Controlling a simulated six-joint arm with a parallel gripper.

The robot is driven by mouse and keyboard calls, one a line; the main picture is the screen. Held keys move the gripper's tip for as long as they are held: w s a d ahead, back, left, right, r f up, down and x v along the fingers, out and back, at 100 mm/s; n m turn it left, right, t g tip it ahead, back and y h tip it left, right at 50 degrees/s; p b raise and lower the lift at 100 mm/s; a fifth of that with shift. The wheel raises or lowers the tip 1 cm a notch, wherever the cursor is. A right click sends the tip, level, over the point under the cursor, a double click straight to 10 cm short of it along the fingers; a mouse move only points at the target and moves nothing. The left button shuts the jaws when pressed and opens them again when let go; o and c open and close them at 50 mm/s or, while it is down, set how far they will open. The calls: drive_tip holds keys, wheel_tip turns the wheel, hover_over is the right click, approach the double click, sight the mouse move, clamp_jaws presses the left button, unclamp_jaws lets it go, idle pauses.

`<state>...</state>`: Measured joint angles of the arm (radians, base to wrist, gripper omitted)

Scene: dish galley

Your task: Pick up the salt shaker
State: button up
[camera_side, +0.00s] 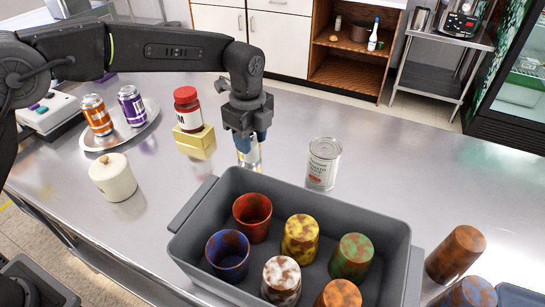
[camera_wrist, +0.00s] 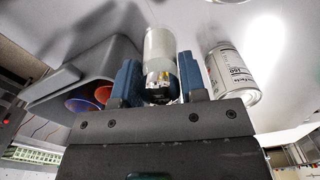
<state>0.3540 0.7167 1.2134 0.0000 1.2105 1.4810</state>
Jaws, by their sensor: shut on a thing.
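The salt shaker (camera_wrist: 159,48) is a small pale, clear-sided cylinder with a shiny metal part towards my gripper. In the wrist view it stands between the two blue fingers of my gripper (camera_wrist: 160,82), which are shut on it. In the side view my gripper (camera_side: 250,138) points down behind the grey bin, and the shaker (camera_side: 250,159) shows just below the fingertips. Its upper part is hidden by the fingers. I cannot tell whether its base touches the counter.
A grey bin (camera_side: 190,216) with several coloured cups stands just in front. A white can (camera_side: 323,163) is close on the right. A red-lidded jar (camera_side: 188,109) on a yellow block (camera_side: 195,142) is close on the left. A plate (camera_side: 91,139) with two cans and a cream pot (camera_side: 113,177) lie farther left.

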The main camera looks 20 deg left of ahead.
drive_tip(key=a+r, duration=0.2)
drive_tip(key=a, duration=0.1)
drive_tip(key=a+r, duration=0.1)
drive_tip(key=a, duration=0.1)
